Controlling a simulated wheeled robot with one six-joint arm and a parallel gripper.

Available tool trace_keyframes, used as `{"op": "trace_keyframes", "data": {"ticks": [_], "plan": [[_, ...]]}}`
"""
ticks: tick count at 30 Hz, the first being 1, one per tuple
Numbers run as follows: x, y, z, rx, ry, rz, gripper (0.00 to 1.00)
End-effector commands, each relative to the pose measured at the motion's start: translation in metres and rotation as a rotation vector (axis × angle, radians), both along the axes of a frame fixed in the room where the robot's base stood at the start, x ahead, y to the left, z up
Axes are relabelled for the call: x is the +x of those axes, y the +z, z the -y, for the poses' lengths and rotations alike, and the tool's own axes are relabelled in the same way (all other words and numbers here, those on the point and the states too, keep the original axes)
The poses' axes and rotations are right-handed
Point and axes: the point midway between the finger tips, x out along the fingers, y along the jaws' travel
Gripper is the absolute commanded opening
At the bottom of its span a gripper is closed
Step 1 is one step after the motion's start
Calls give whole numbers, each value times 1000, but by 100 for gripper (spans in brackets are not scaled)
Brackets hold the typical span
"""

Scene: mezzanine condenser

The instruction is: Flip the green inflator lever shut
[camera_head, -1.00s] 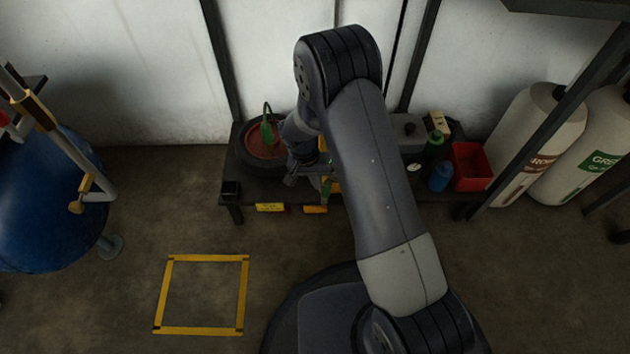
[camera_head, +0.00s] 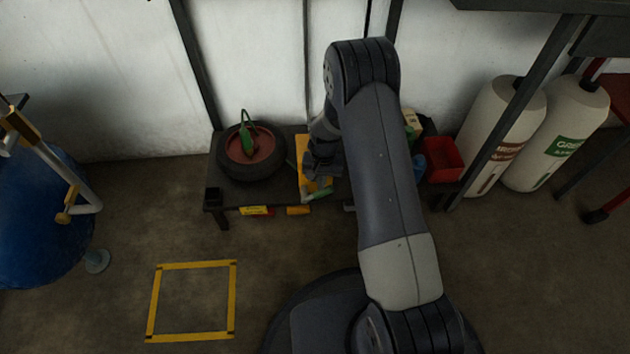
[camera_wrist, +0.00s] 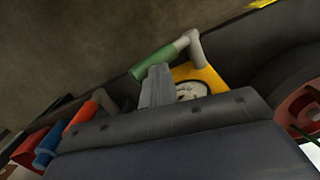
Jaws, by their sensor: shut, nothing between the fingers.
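The green inflator lever (camera_head: 320,194) shows near the bench's front edge, with a pale grey elbow at its left end. A round white gauge (camera_wrist: 191,90) is partly hidden behind my wrist. My gripper (camera_head: 322,172) is shut and empty over the yellow plate (camera_head: 303,150), just behind the lever in the head view. Its grey fingers (camera_wrist: 157,84) appear close to the grip in the wrist view; I cannot tell whether they touch.
A red bin (camera_head: 443,160) is at the right end, near two pale gas cylinders (camera_head: 504,135). A yellow-taped floor square (camera_head: 192,302) is empty.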

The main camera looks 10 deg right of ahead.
Motion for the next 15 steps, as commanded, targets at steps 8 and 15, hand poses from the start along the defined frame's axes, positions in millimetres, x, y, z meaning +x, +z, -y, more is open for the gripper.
{"op": "trace_keyframes", "data": {"ticks": [8, 15], "plan": [[0, -7, 10, 0, -2, 0, 0], [0, -9, 13, 0, -1, 0, 0]]}}
